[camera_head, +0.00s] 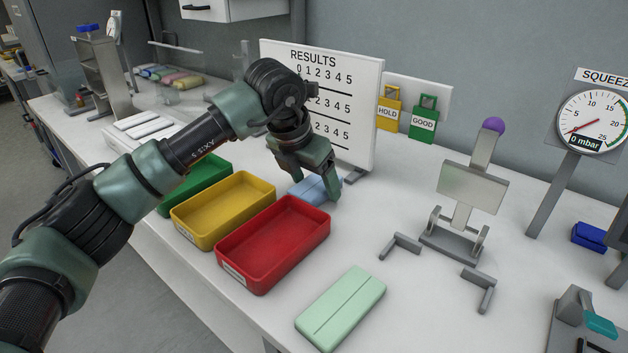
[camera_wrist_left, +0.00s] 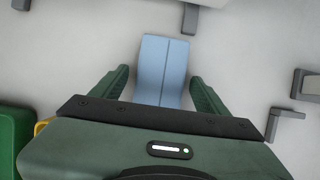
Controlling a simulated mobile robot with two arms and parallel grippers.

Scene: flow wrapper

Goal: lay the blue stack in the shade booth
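A light blue flat pack (camera_head: 308,190), with a seam along its middle, lies on the white table behind the red tray; it is the blue stack as far as I can tell. In the left wrist view the pack (camera_wrist_left: 162,68) lies between the two fingers, with gaps on both sides. My left gripper (camera_head: 314,192) is open over it, pointing down, and partly hides it in the head view. A small dark blue block (camera_head: 589,236) lies at the far right. I cannot tell for sure which structure is the shade booth. My right gripper is not in view.
Red (camera_head: 273,244), yellow (camera_head: 223,210) and green (camera_head: 196,184) trays stand beside the gripper. A results board (camera_head: 345,110) stands close behind it. A pale green pack (camera_head: 341,308) lies in front. A metal stand (camera_head: 472,188) is to the right. Grey shelving (camera_head: 100,72) stands at back left.

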